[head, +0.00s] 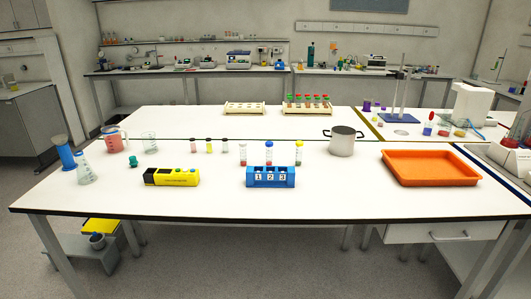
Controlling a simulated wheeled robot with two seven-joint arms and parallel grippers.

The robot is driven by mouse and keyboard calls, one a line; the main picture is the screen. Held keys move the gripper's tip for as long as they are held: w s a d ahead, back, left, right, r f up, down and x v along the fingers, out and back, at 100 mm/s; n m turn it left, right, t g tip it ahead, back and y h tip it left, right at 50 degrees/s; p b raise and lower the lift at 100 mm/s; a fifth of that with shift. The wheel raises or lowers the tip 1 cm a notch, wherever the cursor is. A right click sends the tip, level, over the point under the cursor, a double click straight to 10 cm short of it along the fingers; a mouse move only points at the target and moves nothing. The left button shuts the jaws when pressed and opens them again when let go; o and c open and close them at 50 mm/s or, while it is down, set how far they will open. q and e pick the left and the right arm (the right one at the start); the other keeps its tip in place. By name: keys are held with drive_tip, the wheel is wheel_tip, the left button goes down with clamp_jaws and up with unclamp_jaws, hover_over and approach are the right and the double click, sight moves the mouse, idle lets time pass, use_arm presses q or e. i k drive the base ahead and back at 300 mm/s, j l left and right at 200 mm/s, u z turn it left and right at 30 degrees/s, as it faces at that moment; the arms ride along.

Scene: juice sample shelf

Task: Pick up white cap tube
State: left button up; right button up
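A tube with a white cap (243,153) and reddish contents stands upright just behind the left end of a blue rack (250,181) in the head view. A blue-capped tube (269,153) and a yellow-capped tube (299,153) stand in a row to its right, also upright. The rack's front carries the labels 1, 2 and 3. The tubes look to be behind the rack rather than in it, but their lower ends are partly hard to make out. Neither of my grippers is in view.
A yellow device (172,177) lies left of the rack. Several small vials (209,146) stand behind it. A steel pot (342,141) and an orange tray (430,167) are on the right. Beakers and a flask (85,169) stand at the left. The table's front strip is clear.

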sight(243, 144)
drive_tip(key=i+z, duration=0.25)
drive_tip(key=i, duration=0.6)
drive_tip(key=i+z, duration=0.2)
drive_tip(key=i, duration=0.6)
